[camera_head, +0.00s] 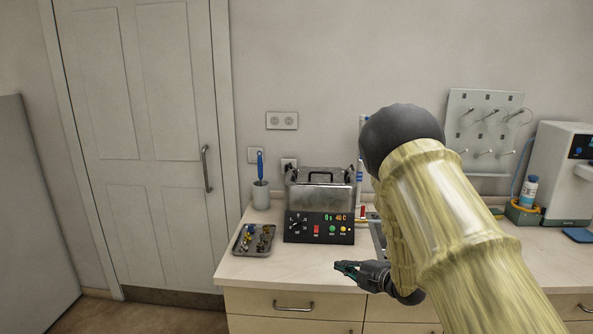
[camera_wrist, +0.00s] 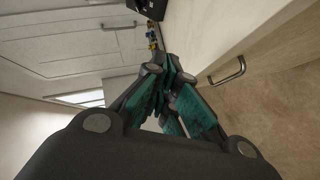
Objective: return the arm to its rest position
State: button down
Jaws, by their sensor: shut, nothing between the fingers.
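My gripper (camera_head: 347,269) is at the end of my arm in the head view. It is shut and empty, pointing left just in front of the counter's front edge, above the drawers. In the wrist view its teal fingers (camera_wrist: 172,92) are together with nothing held between them. My arm, in a pale yellow sleeve with a dark elbow, reaches in from the lower right and hides part of the counter and wall.
The counter (camera_head: 285,271) holds an ultrasonic bath (camera_head: 319,205), a tray of small metal parts (camera_head: 241,243), a brush in a holder (camera_head: 261,195) and a white instrument (camera_head: 562,165) at right. A drawer handle (camera_head: 293,307) sticks out below. A door (camera_head: 150,140) is at left.

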jog(key=s+d+f+m+g+h, duration=0.2)
jog(key=s+d+f+m+h, duration=0.2)
jog(key=s+f+m, duration=0.55)
jog(key=s+d+f+m+g+h, duration=0.1)
jog(key=s+d+f+m+h, duration=0.25)
jog(key=s+f, duration=1.1)
jog(key=s+f+m+g, duration=0.2)
jog(key=s+m, duration=0.1)
jog(key=s, duration=0.8)
jog(key=s+f+m+g+h, duration=0.1)
jog(key=s+f+m+g, duration=0.1)
jog(key=s, duration=0.8)
jog(key=s+f+m+g+h, duration=0.1)
jog(key=s+m+g, duration=0.3)
jog(key=s, duration=0.7)
jog(key=shift+s+d+f+m, duration=0.15)
jog(key=shift+s+f+m, duration=0.2)
jog(key=shift+f, duration=0.5)
jog(key=shift+d, duration=0.15)
